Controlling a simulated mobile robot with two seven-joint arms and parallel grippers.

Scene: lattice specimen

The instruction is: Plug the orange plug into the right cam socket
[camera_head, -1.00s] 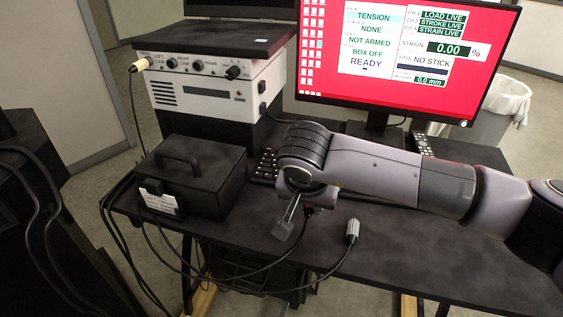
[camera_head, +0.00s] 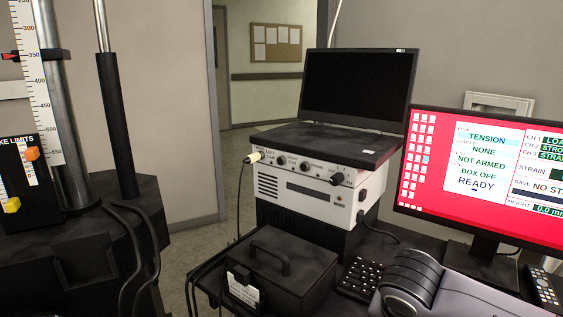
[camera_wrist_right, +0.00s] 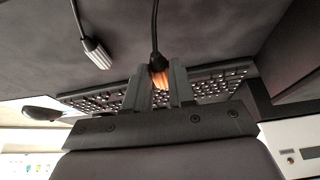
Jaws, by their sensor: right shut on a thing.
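The orange plug (camera_wrist_right: 158,76) is between the fingers of my right gripper (camera_wrist_right: 158,85) in the right wrist view, with its dark cable running up from it. The gripper is shut on it, above the dark desk near the keyboard. In the head view only part of my right arm shows at the lower right; its gripper and the plug are not visible there. The right cam socket (camera_head: 281,161) appears as a small dark round fitting on the white box's (camera_head: 305,195) front. A cream plug (camera_head: 255,157) sits to its left, at the left cam position. My left gripper is not in view.
A monitor (camera_head: 490,180) and keyboard (camera_head: 360,275) are to the right. A grey plug (camera_wrist_right: 96,52) lies on the desk. A test frame (camera_head: 110,130) stands at left.

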